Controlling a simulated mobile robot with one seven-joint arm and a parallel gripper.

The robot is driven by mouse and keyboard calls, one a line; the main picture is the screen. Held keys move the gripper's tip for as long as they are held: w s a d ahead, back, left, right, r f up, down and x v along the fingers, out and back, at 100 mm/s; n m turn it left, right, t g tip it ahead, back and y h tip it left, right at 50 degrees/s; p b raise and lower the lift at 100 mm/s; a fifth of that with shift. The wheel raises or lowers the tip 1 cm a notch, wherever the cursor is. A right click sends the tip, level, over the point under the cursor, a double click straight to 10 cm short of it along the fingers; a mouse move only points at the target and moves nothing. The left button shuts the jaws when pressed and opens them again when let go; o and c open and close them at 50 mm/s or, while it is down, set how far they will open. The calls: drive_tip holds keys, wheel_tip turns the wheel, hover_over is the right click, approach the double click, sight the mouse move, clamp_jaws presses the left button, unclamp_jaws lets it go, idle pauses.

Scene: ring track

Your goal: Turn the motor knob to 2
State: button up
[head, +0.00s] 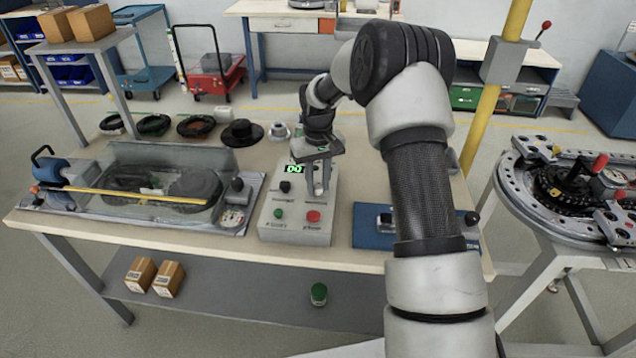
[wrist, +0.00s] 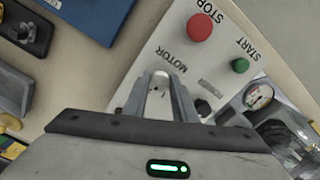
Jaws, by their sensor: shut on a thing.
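The control box (head: 262,228) stands on the table, with a lit display (head: 294,169) reading "00" in green. It carries a green START button (head: 278,213), a red STOP button (head: 313,216) and a black knob (head: 285,186) at its left. My gripper (head: 318,190) points down at the box's right half, fingers closed around the motor knob behind the STOP button. In the wrist view the fingers (wrist: 165,88) stand at the MOTOR label (wrist: 169,61). The knob is mostly hidden between them, so its pointer and setting cannot be read.
A clear-covered belt unit (head: 150,190) lies left of the box, and a blue plate (head: 370,232) with a black part lies right. Several rings and black round parts (head: 240,132) sit behind. A yellow post (head: 490,95) and a round ring table (head: 540,205) stand at the right.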

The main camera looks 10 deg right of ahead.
sight(318, 186)
drive_tip(key=o, duration=1)
drive_tip(key=shift+o, duration=0.2)
drive_tip(key=shift+r, duration=0.15)
wheel_tip(318, 186, up, 17)
drive_tip(key=shift+p, duration=0.35)
drive_tip(key=shift+r, duration=0.15)
drive_tip(key=s+r+t+p, duration=0.3)
drive_tip(key=s+r, duration=1.1)
drive_tip(key=r, duration=0.1)
drive_tip(key=s+m+t+p, duration=0.1)
drive_tip(key=s+t+p, duration=0.1)
drive_tip(key=s, duration=1.8)
drive_tip(key=shift+r+m+t+p, duration=0.2)
drive_tip(key=shift+m+t+p, duration=0.1)
drive_tip(key=shift+m, duration=0.1)
